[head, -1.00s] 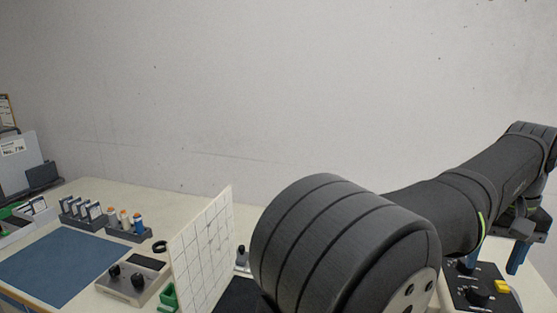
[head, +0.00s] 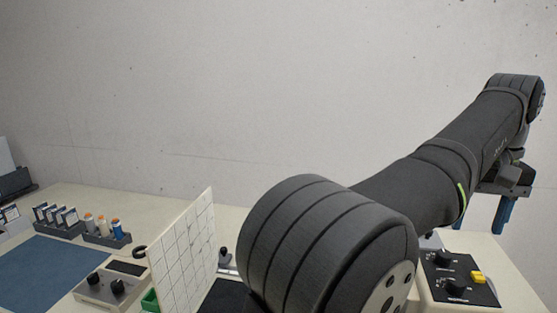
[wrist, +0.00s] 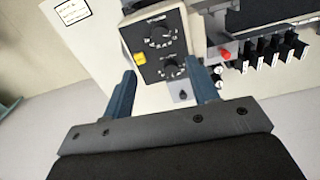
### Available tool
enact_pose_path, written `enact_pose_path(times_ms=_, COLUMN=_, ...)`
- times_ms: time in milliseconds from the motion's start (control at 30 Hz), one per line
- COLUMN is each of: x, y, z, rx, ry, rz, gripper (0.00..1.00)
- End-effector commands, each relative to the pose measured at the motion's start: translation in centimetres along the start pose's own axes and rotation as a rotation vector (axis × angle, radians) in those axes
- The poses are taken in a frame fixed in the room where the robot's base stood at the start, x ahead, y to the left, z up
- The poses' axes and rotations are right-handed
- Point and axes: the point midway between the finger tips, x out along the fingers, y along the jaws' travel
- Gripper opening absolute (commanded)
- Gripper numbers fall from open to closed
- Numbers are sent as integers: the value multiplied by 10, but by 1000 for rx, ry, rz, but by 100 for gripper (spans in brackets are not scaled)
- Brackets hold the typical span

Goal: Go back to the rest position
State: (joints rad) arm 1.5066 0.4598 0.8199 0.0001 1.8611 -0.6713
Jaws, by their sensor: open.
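My gripper (head: 479,214) is at the right side in the head view, with its two blue fingers pointing down. In the wrist view my gripper (wrist: 165,92) shows both fingers spread apart with nothing between them. It is open and empty. It is above and behind a black control box (head: 458,277) with dials and a yellow button. The control box also shows in the wrist view (wrist: 160,45), beyond the fingertips. My dark arm covers the middle and right of the head view and hides part of the table.
A white gridded panel (head: 185,250) stands upright left of my arm. On the table at left are a blue mat (head: 45,270), a knob box (head: 108,288), a tray with bottles (head: 106,238) and a card rack (head: 57,222). A plain wall (head: 250,90) stands behind.

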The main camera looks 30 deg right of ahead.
Motion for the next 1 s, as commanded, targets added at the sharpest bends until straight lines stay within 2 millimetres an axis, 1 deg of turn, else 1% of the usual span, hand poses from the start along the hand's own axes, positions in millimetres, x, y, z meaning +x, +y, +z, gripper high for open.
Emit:
enact_pose_path(times_ms=700, x=140, y=-1, z=1, rx=1, ry=-4, rz=-3, gripper=54)
enact_pose_path(times_ms=767, x=136, y=0, z=0, rx=57, ry=0, rz=0, gripper=54)
enact_pose_path(times_ms=1000, x=136, y=0, z=0, rx=258, ry=-1, rz=0, gripper=54)
